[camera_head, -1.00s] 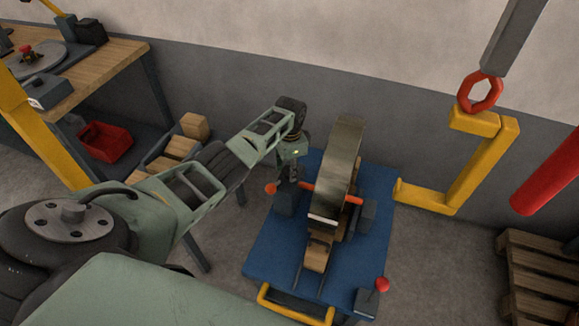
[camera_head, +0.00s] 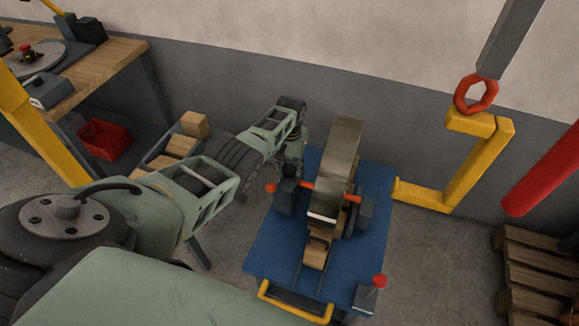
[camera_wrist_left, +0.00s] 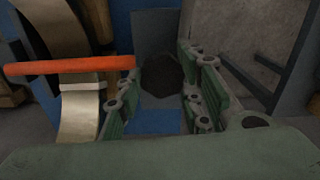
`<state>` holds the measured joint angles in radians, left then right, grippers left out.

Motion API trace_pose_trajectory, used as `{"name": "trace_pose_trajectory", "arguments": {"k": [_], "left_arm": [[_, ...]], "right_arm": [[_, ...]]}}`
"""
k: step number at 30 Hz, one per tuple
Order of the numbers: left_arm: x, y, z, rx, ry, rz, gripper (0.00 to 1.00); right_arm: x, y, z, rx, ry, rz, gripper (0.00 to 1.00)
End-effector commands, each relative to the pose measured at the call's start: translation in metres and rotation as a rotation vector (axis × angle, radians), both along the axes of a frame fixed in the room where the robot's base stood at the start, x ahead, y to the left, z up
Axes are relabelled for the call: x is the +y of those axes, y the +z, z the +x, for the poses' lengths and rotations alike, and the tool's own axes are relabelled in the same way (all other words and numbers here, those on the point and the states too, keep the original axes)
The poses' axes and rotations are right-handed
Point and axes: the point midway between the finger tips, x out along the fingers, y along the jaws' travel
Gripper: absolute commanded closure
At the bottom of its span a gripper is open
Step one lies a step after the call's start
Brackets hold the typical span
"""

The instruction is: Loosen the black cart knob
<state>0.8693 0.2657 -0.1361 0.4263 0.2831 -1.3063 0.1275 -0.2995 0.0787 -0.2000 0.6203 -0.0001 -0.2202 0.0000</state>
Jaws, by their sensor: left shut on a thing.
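The black knob (camera_wrist_left: 160,76) shows between the fingers of my left gripper (camera_wrist_left: 165,90) in the left wrist view. The gripper is shut on it. In the head view my left gripper (camera_head: 290,168) reaches down to the knob on top of the grey block at the left of the blue cart (camera_head: 262,250). The knob is mostly hidden there by the fingers. My right gripper is not in view.
A yellow C-hook (camera_head: 470,170) hangs from a red ring right of the cart. A red cylinder (camera_head: 545,170) is farther right, above a wooden pallet (camera_head: 530,255). A workbench (camera_head: 95,72) with a red bin (camera_head: 104,140) below stands left. The coil is close beside the gripper.

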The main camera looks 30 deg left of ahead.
Motion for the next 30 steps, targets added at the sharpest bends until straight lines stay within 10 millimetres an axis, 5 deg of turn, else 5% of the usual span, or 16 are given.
{"name": "trace_pose_trajectory", "arguments": {"k": [18,30], "left_arm": [[-0.0038,-0.0005,0.0038,-0.001,0.534,-0.009,0.91],[-0.0029,0.0008,0.0061,-0.006,0.696,-0.01,0.91]], "right_arm": [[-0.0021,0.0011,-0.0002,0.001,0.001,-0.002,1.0],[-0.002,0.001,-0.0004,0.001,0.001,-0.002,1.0]]}}
